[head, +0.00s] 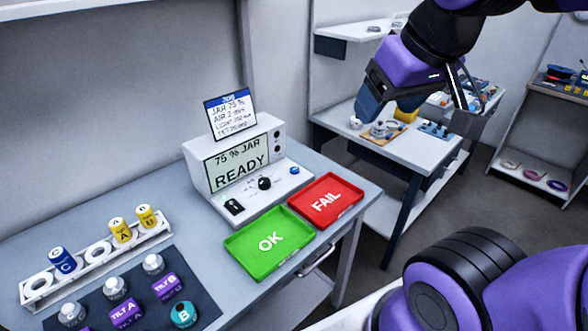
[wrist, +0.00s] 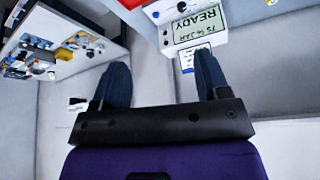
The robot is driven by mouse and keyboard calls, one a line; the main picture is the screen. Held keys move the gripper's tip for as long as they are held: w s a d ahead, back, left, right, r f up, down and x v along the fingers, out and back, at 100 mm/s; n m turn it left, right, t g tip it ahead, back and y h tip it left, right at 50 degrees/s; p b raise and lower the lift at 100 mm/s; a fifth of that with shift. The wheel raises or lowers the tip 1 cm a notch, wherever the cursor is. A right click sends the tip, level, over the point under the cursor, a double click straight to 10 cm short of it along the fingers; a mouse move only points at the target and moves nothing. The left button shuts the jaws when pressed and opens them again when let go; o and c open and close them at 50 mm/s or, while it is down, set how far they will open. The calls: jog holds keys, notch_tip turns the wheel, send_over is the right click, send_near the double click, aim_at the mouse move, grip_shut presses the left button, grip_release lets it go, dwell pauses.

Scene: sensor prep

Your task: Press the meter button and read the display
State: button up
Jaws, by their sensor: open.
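The meter (head: 272,140) is a white box on the grey bench. Its display (head: 238,168) reads "75 % JAR READY". A small round blue button (head: 294,170) sits at the right of its sloped front panel, with a black knob (head: 264,183) to its left. In the wrist view the meter shows upside down at the top, with the display (wrist: 200,22) and blue button (wrist: 155,14). My gripper (wrist: 162,80) is open and empty, its two dark blue fingers apart. In the head view it is raised at the upper right, well away from the meter.
A job card (head: 230,112) stands above the meter. A green OK tray (head: 245,262) and a red FAIL tray (head: 345,208) lie in front, both empty. A white rack (head: 80,262) with coloured jars and a dark mat (head: 205,290) are at left. A second table (head: 425,152) stands behind.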

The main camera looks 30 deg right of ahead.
jog(key=shift+c, duration=0.2)
grip_shut()
dwell(1.5)
